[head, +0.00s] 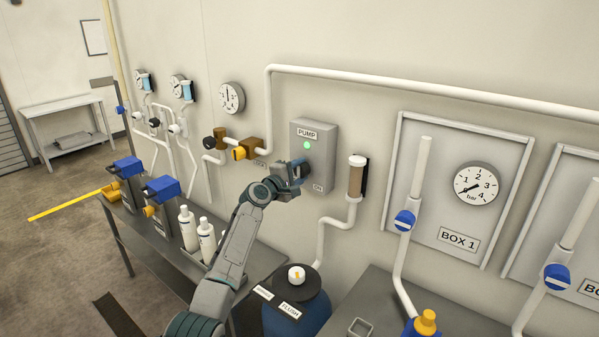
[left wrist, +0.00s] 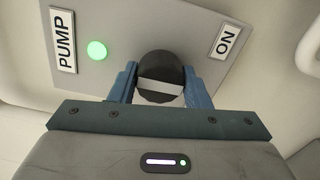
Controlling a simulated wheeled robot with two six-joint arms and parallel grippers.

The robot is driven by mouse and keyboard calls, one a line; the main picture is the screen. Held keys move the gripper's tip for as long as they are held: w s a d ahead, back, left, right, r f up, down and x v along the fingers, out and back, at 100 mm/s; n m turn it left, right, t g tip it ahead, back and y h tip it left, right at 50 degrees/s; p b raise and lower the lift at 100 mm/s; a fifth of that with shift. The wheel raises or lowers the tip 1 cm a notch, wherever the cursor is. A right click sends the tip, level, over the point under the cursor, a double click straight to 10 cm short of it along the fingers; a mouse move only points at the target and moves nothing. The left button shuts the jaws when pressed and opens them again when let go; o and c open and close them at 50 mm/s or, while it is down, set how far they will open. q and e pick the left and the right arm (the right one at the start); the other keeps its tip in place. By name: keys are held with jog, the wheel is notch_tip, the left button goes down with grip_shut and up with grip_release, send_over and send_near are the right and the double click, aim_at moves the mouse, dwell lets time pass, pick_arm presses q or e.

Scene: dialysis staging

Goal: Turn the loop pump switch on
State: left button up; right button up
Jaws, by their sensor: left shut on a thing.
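The grey pump box (head: 316,136) is on the wall in the middle of the head view, with a PUMP label (head: 307,133) and a lit green lamp (head: 307,145). My left gripper (head: 298,172) is at the front of the box, below the lamp. In the left wrist view, the left gripper (left wrist: 160,88) has its two blue fingers on either side of a round black switch knob (left wrist: 160,68) with a pale bar across it, shut on it. An ON label (left wrist: 227,41) is beside the knob; the green lamp (left wrist: 97,50) is lit. My right gripper is not in view.
A clear-walled tan cylinder (head: 356,178) is right of the box. A blue tank (head: 297,310) stands below. White bottles (head: 188,228) stand on the left bench. A white pipe (head: 420,87) runs above the box.

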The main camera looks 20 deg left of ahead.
pick_arm(q)
jog(key=shift+f, duration=0.1)
jog(key=o, duration=1)
jog(key=b+v, duration=0.2)
jog(key=v, duration=0.9)
